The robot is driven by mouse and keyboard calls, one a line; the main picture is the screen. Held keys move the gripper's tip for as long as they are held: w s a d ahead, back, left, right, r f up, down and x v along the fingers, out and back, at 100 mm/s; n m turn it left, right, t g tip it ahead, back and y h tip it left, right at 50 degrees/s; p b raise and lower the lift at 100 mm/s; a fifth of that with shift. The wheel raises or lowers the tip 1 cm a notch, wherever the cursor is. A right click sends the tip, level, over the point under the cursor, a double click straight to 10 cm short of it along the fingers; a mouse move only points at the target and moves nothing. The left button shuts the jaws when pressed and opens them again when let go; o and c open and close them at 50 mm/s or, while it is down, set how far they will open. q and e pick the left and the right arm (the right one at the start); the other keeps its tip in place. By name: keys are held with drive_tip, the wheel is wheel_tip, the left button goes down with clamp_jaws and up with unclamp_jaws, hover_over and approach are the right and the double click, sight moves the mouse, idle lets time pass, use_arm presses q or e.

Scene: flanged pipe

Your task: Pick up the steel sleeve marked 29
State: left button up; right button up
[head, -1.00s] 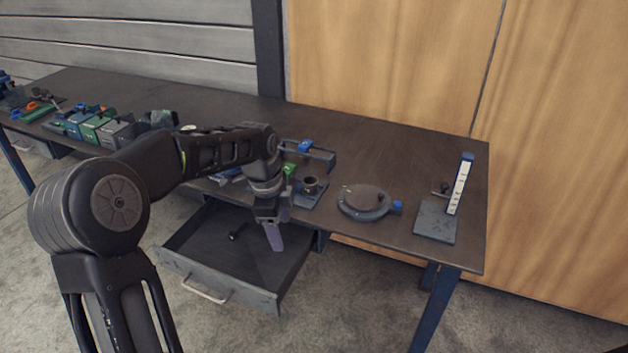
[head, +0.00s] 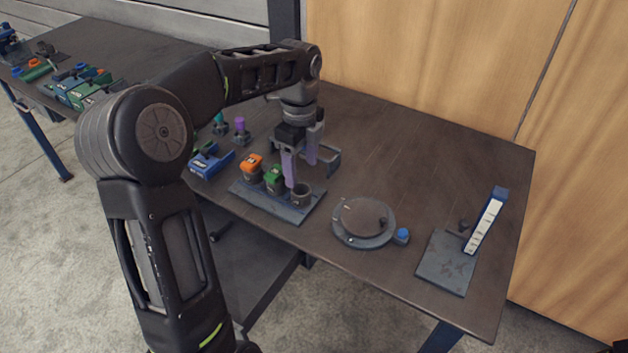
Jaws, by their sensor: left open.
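A small plate (head: 256,203) near the front edge of the bench holds a row of small round pieces. One has an orange top (head: 252,164), one a green top (head: 273,177). At the right end stands a bare grey steel sleeve (head: 302,195) with an open top. I cannot read a 29 on it. My left gripper (head: 300,170) is open, fingers pointing down, above and just behind the sleeve. Its nearer finger is beside the green-topped piece and overlaps the plate in view. Nothing shows between the fingers. My right gripper is not in view.
A round grey disc fixture (head: 362,220) with a blue knob stands right of the plate. A stand with a white scale (head: 484,226) is at the right edge. A blue block (head: 210,162) lies left.

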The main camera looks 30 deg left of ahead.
sight(301, 191)
use_arm(q)
drive_tip(key=shift+s, duration=0.2)
drive_tip(key=shift+f, duration=1.25)
drive_tip(key=shift+f, duration=0.1)
wheel_tip(301, 191, down, 5)
drive_tip(key=shift+f+p, duration=0.1)
drive_tip(key=shift+p, duration=0.4)
drive_tip(key=shift+c, duration=0.6)
clamp_jaws()
